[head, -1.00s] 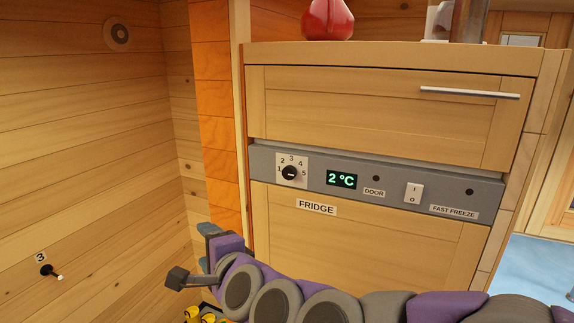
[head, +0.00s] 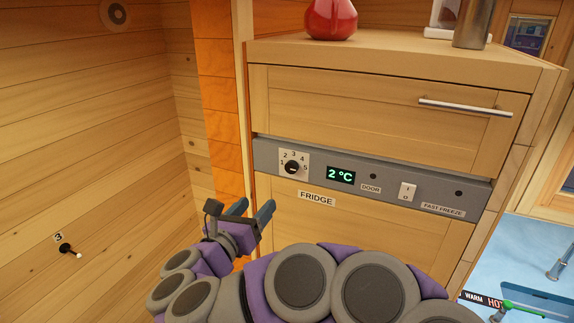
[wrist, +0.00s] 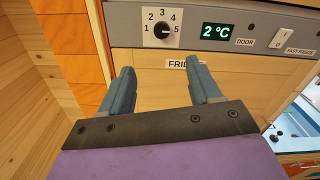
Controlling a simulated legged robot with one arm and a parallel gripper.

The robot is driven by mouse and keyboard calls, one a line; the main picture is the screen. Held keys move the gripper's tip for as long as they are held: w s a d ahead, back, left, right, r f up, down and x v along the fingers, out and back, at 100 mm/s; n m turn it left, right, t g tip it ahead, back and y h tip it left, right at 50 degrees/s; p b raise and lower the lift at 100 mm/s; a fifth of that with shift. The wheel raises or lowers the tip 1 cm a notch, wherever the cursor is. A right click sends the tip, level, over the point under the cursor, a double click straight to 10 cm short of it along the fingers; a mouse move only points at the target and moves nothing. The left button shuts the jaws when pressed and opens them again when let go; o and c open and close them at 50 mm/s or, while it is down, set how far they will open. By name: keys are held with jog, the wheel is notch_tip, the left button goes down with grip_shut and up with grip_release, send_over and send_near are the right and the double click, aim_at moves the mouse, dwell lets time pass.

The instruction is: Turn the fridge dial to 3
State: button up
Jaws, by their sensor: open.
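The fridge dial (head: 292,168) is a black round knob on a white plate marked 1 to 5, at the left of the grey control panel. It also shows in the wrist view (wrist: 163,31), where its white mark seems to point right, towards the 5. My gripper (head: 252,206) is open and empty, below and left of the dial in the head view. In the wrist view its two blue-grey fingers (wrist: 158,70) stand apart, with the dial beyond and above the gap. The fingers do not touch the dial.
The panel carries a green "2 °C" display (head: 341,176) and a fast-freeze switch (head: 408,192) right of the dial. A drawer handle (head: 465,107) sticks out above. A log wall (head: 90,150) stands at left, with a small switch (head: 67,249). A red vase (head: 331,20) stands on top.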

aim_at(290, 168)
jog(key=p+x, duration=0.3)
jog(key=x, duration=1.4)
jog(key=shift+w+d, duration=0.1)
jog(key=shift+w, duration=0.05)
jog(key=shift+c, duration=0.4)
jog(key=c, duration=1)
jog(key=shift+o, duration=0.2)
